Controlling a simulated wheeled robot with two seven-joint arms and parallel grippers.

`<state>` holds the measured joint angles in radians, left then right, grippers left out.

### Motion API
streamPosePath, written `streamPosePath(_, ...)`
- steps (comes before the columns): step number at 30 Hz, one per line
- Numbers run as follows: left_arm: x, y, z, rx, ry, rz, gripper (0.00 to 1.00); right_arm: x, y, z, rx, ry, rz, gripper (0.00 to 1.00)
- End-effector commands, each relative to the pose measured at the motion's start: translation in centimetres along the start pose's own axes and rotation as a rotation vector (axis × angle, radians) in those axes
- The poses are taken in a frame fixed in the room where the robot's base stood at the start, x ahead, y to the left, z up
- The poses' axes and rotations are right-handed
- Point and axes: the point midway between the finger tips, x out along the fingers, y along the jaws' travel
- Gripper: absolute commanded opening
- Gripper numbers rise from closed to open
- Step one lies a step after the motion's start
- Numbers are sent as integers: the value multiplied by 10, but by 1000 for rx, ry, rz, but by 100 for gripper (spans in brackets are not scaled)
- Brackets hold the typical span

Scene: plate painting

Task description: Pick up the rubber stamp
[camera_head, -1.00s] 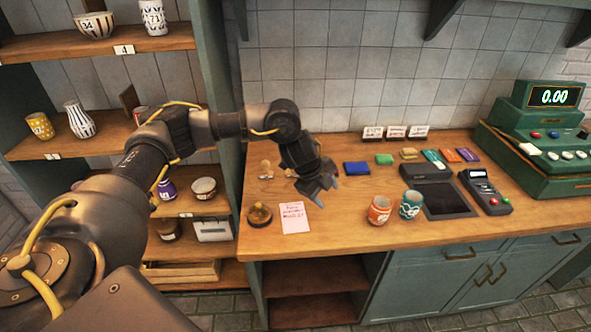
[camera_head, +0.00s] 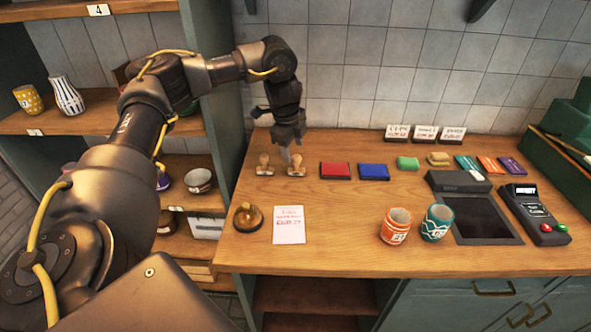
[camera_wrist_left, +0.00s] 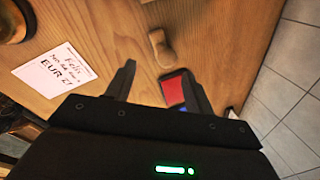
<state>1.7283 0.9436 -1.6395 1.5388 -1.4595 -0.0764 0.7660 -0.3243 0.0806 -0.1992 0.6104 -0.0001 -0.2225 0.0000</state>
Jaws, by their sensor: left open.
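Two wooden rubber stamps stand upright on the counter at the back left in the head view: a left one (camera_head: 264,165) and a right one (camera_head: 296,166). My right gripper is not in view.
A red ink pad (camera_head: 335,171) and a blue one (camera_head: 373,172) lie right of the stamps. A brass bell (camera_head: 248,217) and a paper note (camera_head: 289,225) lie in front. Two cups (camera_head: 396,226) stand farther right. The shelf unit (camera_head: 225,100) borders the counter at left.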

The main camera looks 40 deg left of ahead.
Motion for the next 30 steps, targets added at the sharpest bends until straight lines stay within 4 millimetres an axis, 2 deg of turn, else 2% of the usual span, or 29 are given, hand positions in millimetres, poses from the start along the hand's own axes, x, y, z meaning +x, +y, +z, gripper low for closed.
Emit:
streamPosePath(1, 10, 1, -1, 0, 1, 3, 53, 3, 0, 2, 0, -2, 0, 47)
streamPosePath(3, 14, 0, 0, -1, 0, 2, 53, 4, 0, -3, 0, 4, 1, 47)
streamPosePath(9, 17, 1, 2, -3, -1, 0, 53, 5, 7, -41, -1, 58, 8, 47)
streamPosePath(11, 23, 1, 2, -4, -1, 2, 53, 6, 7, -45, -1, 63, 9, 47)
streamPosePath(14, 35, -2, 2, -3, -3, 4, 53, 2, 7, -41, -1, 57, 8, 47)
streamPosePath(21, 64, -4, 3, -3, -3, 2, 53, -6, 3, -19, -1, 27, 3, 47)
streamPosePath(29, 68, -4, 3, -3, -2, 0, 53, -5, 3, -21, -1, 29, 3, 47)
streamPosePath(30, 68, -4, 3, -3, -1, 0, 49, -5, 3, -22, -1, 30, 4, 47)
